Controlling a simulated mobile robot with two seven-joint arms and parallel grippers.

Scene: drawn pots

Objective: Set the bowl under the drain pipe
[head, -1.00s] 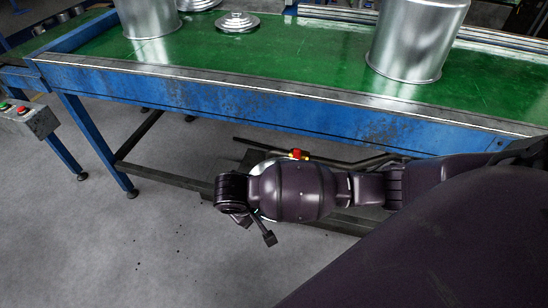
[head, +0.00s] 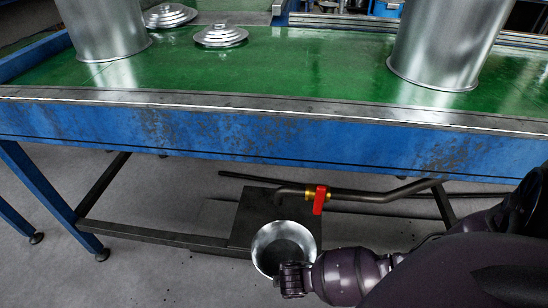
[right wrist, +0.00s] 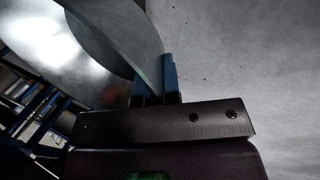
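The bowl (head: 285,233), round and shiny metal, is at the lower middle of the head view, in front of the drain pipe (head: 372,196). My right gripper (head: 291,279) is at the bowl's near side. In the right wrist view, the bowl's wall (right wrist: 120,40) runs between the blue fingertips (right wrist: 156,82), which are closed on its rim. Whether the bowl touches what is below it cannot be told. My left gripper is out of view.
A red-handled valve (head: 318,200) sits on the pipe. A dark plate (head: 252,218) lies under the pipe and behind the bowl. The blue table frame (head: 250,137) overhangs this area. Large metal pots (head: 445,40) and lids (head: 220,36) stand on its green top.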

